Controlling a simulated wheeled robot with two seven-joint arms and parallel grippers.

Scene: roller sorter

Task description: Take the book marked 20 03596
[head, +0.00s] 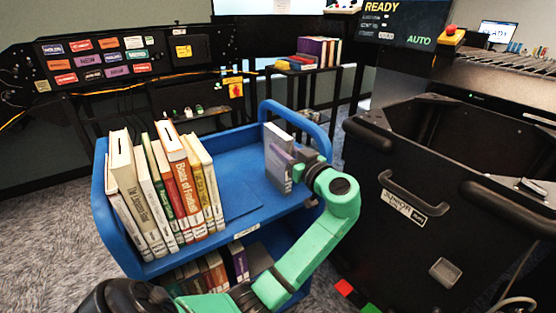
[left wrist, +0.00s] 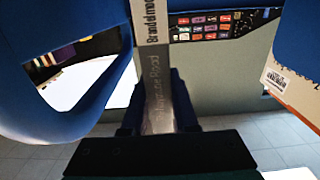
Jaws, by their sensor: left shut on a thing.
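A grey book with a white page block (head: 276,163) stands upright at the right end of the blue cart's top shelf. My left gripper (head: 290,157) reaches it from the right and is shut on it. I cannot read the number 20 03596 on any book. I cannot tell whether the held book touches the shelf. My right gripper is not in view.
The shelf middle is clear. A black bin (head: 430,200) stands at right. A barcode label (left wrist: 278,80) shows at the wrist view's right edge.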

